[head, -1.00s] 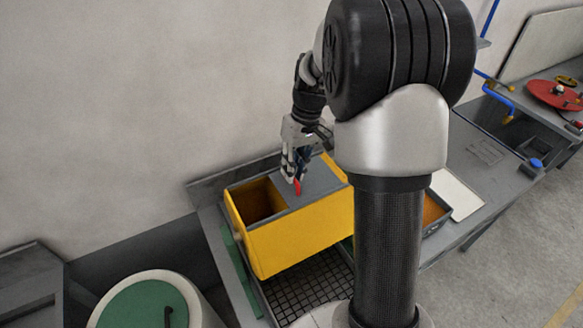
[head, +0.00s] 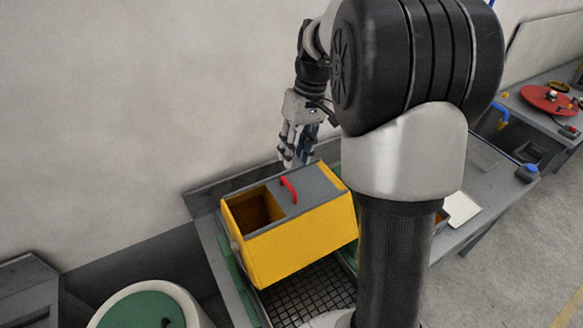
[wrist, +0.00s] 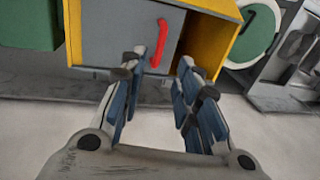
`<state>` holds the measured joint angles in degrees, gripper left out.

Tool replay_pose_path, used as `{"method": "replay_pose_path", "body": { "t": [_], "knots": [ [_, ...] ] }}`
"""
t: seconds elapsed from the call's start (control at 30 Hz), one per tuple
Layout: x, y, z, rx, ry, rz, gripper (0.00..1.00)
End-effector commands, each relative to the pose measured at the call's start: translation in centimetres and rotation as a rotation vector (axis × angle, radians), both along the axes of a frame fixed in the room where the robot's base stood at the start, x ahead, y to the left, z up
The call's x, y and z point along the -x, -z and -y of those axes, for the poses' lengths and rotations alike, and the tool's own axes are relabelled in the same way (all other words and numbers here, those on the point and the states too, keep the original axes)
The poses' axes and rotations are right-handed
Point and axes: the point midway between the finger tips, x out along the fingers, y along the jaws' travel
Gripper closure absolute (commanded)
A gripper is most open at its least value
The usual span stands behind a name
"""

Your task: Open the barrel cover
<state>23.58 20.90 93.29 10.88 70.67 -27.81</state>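A yellow box-shaped barrel (head: 305,244) stands on the bench. Its grey cover (head: 318,187), with a red handle (head: 289,189), lies over the right part of the top. The left part is open onto a dark brown inside. My gripper (head: 294,162) is open and empty, behind and above the cover, apart from the handle. In the wrist view, the red handle (wrist: 159,43) and grey cover (wrist: 112,35) lie beyond my spread fingers (wrist: 160,72). A white drum (head: 196,312) with a green lid (head: 138,311) and dark handle stands at the bottom left.
A black grid (head: 315,293) lies on the bench in front of the yellow barrel. The wall (head: 130,110) is close behind the bench. The green lid also shows at the right of the wrist view (wrist: 252,42). A red disc (head: 547,98) lies on the far bench.

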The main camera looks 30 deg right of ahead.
Motion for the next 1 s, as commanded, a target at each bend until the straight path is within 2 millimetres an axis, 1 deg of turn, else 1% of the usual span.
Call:
{"method": "replay_pose_path", "body": {
  "t": [0.03, 0.1, 0.2, 0.3, 1.0],
  "knots": [
    [-0.1, -1.0, 0.3, 0.002, 0.001, 0.004, 0.7],
    [0.0, -2.1, 0.5, 0.001, 0.001, 0.003, 0.7],
    [0.0, -3.1, 0.6, 0.0, 0.0, 0.001, 0.7],
    [0.0, -3.7, 0.7, 0.0, 0.0, 0.0, 0.7],
    [0.0, -3.9, 0.8, -0.001, 0.0, -0.001, 0.7]
  ]
}}
